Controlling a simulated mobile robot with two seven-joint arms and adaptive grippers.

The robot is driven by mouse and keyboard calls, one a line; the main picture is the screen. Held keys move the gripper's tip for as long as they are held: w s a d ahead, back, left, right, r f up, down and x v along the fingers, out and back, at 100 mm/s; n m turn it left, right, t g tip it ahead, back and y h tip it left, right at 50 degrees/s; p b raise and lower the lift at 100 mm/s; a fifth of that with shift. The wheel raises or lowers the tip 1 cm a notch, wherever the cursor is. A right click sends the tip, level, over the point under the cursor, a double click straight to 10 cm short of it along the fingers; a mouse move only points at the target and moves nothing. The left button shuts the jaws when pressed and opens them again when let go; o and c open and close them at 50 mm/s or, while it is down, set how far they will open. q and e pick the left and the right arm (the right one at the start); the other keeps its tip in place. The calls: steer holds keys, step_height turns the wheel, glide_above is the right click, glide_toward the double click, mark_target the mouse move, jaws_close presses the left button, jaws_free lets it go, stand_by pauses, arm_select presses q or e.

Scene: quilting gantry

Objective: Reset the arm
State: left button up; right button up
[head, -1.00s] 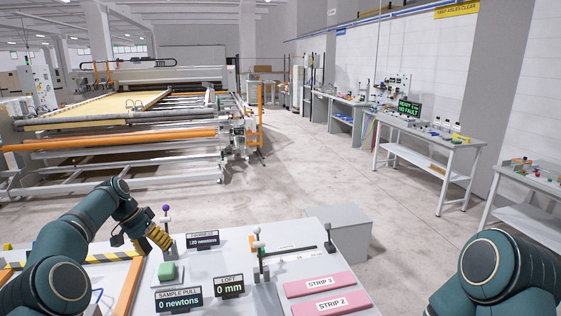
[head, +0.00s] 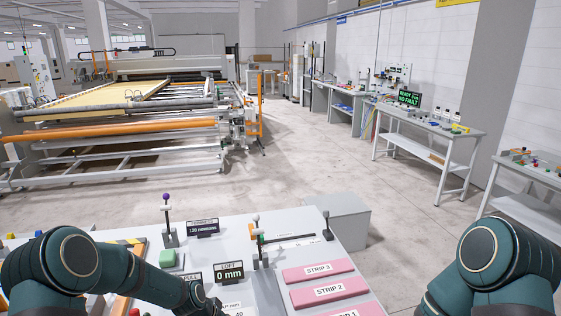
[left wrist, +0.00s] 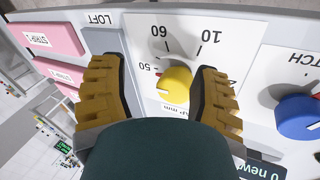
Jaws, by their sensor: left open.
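My left gripper (left wrist: 160,75) is open, its two yellow ribbed fingers either side of a yellow knob (left wrist: 174,85) on the white panel. I cannot tell whether they touch the knob. In the head view my left gripper (head: 208,305) is low over the panel, partly cut off by the bottom edge. A blue knob (left wrist: 298,116) stands right of the fingers in the left wrist view. My right arm (head: 492,270) shows at the right; its gripper is out of view.
The panel holds a LOFT display (head: 229,271) reading 0 mm, a green button (head: 167,258), a purple-topped lever (head: 167,212), a white-topped lever (head: 256,233) and pink strips (head: 305,272). Beyond are the quilting machine (head: 130,115) and wall benches (head: 425,135), with open floor between.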

arm_select(q)
steer(key=s+d+f+n, duration=0.1)
steer(key=s+d, duration=0.1)
steer(key=s, duration=0.8)
steer(key=s+d+f+n, duration=0.1)
steer(key=s+d, duration=0.1)
steer(key=s, duration=0.8)
step_height(320, 180, down, 12)
steer(key=b, duration=1)
steer(key=shift+s+d+y+b, duration=0.15)
steer(key=shift+d+y+b, duration=0.05)
steer(key=shift+y+b, duration=0.1)
steer(key=shift+r, duration=0.1)
